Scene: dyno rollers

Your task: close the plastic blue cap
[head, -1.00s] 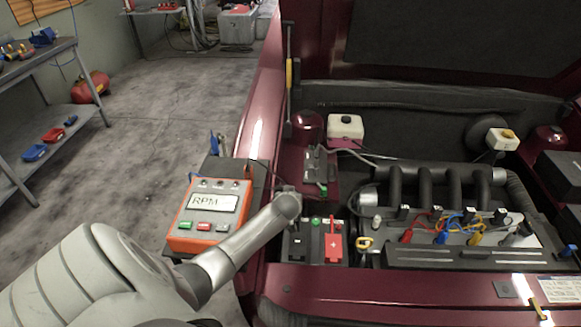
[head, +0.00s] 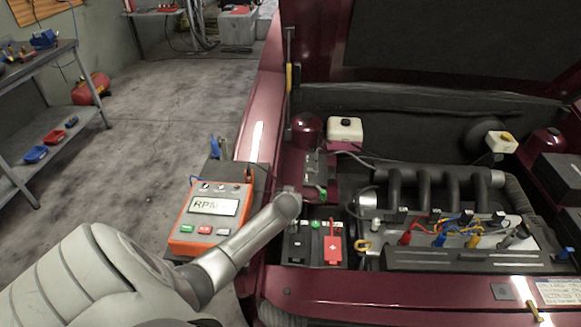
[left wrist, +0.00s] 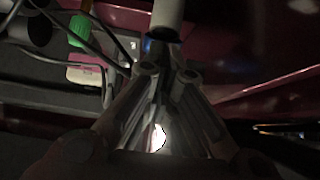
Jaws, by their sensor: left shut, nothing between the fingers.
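My left arm reaches in from the left in the head view and ends over the car's edge. Its gripper is hidden there behind the wrist joint. In the left wrist view my left gripper (left wrist: 167,72) is shut, with its fingertips together and nothing held. A small dark blue patch (left wrist: 147,46) shows just beyond the fingertips, beside a pale rod (left wrist: 168,17). It may be the blue cap, but it is too dark and partly covered to tell its shape or whether it is closed. I cannot tell whether the fingers touch it. My right gripper is not in view.
An orange RPM meter (head: 209,213) stands left of the car. A battery with a red plus cover (head: 333,250) lies right of my wrist. Engine pipes, cables and blue connectors (head: 440,240) are farther right. A green clip (left wrist: 79,30) is near the gripper in the wrist view.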

